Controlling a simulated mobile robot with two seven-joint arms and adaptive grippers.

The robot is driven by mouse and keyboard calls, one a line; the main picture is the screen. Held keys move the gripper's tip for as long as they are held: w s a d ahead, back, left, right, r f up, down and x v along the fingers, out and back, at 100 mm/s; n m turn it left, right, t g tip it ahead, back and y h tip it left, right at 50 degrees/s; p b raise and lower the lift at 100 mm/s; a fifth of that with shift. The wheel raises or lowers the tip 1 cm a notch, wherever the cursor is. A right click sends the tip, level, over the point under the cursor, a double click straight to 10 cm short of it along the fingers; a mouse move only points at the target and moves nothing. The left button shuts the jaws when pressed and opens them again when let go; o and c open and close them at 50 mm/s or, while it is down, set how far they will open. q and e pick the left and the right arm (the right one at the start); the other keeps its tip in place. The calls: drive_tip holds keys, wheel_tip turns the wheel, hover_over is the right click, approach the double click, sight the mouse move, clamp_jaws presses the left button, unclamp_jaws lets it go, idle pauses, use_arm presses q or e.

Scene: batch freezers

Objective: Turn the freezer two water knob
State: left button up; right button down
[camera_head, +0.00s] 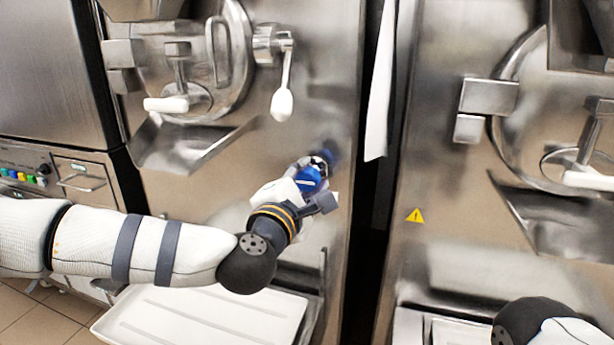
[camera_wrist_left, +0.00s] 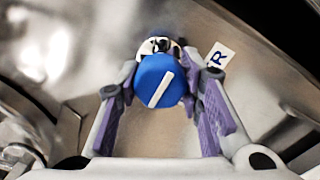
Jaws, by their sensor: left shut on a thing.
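The blue water knob (camera_head: 311,179) with a white marker line is on the front of the left freezer (camera_head: 310,100). In the left wrist view the round blue knob (camera_wrist_left: 161,80) shows its white line slanting from upper right to lower left. My left gripper (camera_head: 304,183) is at the knob, its purple-padded fingers (camera_wrist_left: 165,100) on either side of it and shut on it.
Above the knob, a lever with a white handle (camera_head: 283,103) hangs from the freezer door. A metal chute (camera_head: 180,148) juts out at the left. A white tray (camera_head: 200,318) lies below my left arm. A second freezer (camera_head: 440,180) stands at the right, past a dark gap.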

idle(0.4)
use_arm(q)
drive_tip(key=o, duration=1.2)
drive_tip(key=shift+c, duration=0.2)
drive_tip(key=v, duration=1.2)
drive_tip(key=shift+r, duration=0.1)
